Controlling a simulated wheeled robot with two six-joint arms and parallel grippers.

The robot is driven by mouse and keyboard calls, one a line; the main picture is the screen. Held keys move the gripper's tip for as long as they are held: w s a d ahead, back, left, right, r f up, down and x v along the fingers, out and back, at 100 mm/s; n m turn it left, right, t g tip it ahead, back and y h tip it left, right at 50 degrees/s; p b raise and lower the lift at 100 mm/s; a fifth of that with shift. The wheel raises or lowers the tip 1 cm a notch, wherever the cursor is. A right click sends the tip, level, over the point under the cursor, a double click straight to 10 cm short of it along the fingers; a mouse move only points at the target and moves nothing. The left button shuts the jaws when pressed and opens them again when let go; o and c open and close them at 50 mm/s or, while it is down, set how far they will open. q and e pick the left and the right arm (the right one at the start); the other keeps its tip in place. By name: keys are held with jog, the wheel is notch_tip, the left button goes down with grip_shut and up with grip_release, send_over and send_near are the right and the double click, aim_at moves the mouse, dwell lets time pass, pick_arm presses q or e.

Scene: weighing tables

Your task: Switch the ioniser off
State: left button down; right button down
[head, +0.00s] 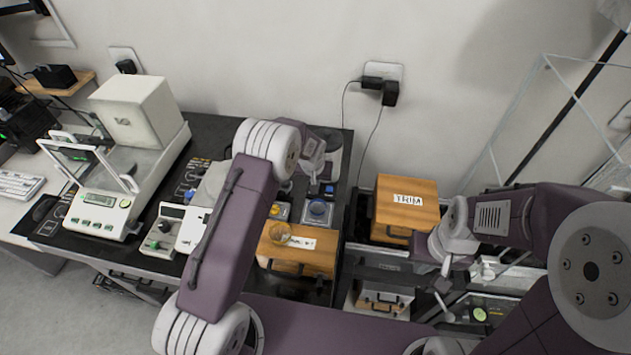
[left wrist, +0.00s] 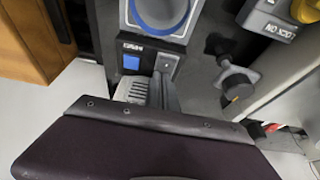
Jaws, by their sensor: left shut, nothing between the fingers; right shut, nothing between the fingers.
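A dark unit with a blue ring (head: 318,210), which I take to be the ioniser, stands on the black table. In the left wrist view this unit (left wrist: 160,12) shows a blue square (left wrist: 131,62) and a small grey switch (left wrist: 166,64) on its near face. Its label is too small to read, and the switch's position cannot be told. My left gripper (left wrist: 163,80) is shut and empty, its tip right at the switch; whether it touches is unclear. In the head view my left arm largely hides it. My right gripper (head: 442,296) is shut and empty, farther right.
A yellow-topped device (head: 279,210) stands beside the unit. A wooden box (head: 310,262) sits in front, and a wooden TRIM box (head: 408,190) is to the right. A black knob (left wrist: 238,90) is close to the left gripper.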

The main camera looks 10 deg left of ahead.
pick_arm(q)
jog(key=shift+s+a+f, duration=0.1)
jog(key=shift+s+f, duration=0.45)
jog(key=shift+s, duration=0.4)
jog(key=shift+r, duration=0.1)
jog(key=r+p, duration=0.2)
jog(key=r, duration=0.1)
jog(key=r+p, duration=0.1)
jog(key=shift+w+r+p, duration=0.25)
jog(key=shift+r+p, duration=0.1)
jog(key=shift+r, duration=0.05)
jog(key=b+v, duration=0.7)
jog(key=v, duration=0.3)
jog(key=shift+w+a+r, duration=0.15)
jog(key=shift+w+a, duration=0.15)
jog(key=shift+w, duration=0.1)
